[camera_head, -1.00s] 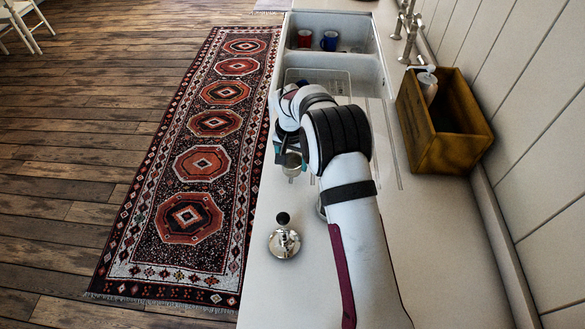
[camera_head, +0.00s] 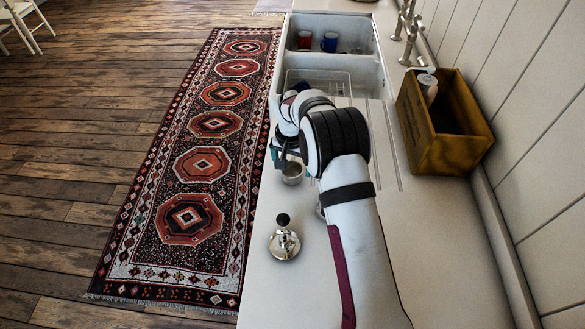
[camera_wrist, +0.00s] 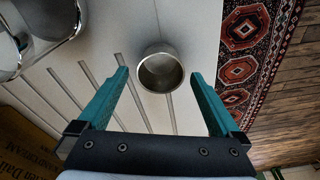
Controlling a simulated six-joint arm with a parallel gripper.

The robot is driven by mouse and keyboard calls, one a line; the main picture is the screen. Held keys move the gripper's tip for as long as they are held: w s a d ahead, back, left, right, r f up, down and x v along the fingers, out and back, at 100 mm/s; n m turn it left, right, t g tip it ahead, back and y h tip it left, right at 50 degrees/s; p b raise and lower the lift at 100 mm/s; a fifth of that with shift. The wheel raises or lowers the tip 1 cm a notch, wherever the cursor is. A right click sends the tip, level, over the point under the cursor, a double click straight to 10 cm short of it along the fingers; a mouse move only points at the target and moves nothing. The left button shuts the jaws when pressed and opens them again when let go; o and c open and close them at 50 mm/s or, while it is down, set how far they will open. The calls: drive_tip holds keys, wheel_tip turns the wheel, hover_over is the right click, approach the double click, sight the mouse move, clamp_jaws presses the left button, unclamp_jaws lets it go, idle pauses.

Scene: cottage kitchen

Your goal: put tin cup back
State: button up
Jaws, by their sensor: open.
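The tin cup (camera_head: 292,174) is a small grey metal cup on the pale counter, just beside my gripper in the head view. In the wrist view the tin cup (camera_wrist: 160,72) shows its open mouth and lies ahead of the fingertips, roughly centred between them. My gripper (camera_wrist: 164,72) has its two teal fingers spread apart with nothing between them. In the head view my gripper (camera_head: 280,160) is partly hidden by my arm, over the counter's left edge side. I cannot tell whether a finger touches the cup.
A wooden crate (camera_head: 440,125) holds a bottle by the wall. The sink (camera_head: 288,50) contains a red mug (camera_head: 304,39) and a blue mug (camera_head: 330,41). A patterned rug (camera_head: 190,215) lies on the floor.

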drive_tip(key=s+d+r, duration=0.2)
drive_tip(key=s+r, duration=0.2)
drive_tip(key=r, duration=0.4)
drive_tip(key=s+d+r, duration=0.2)
drive_tip(key=s+r, duration=0.1)
drive_tip(key=r, duration=0.5)
drive_tip(key=s+d+r+m+g, duration=0.1)
drive_tip(key=s+d+r, duration=0.2)
drive_tip(key=s, duration=0.4)
drive_tip(key=s+d+r, duration=0.2)
drive_tip(key=s, duration=0.5)
drive_tip(key=s+d+f+m+y, duration=0.1)
drive_tip(key=s+f+y, duration=0.1)
drive_tip(key=s, duration=1.5)
drive_tip(key=shift+s+d+f+g, duration=0.2)
drive_tip(key=shift+s+d+g, duration=0.1)
drive_tip(key=shift+d+g, duration=0.1)
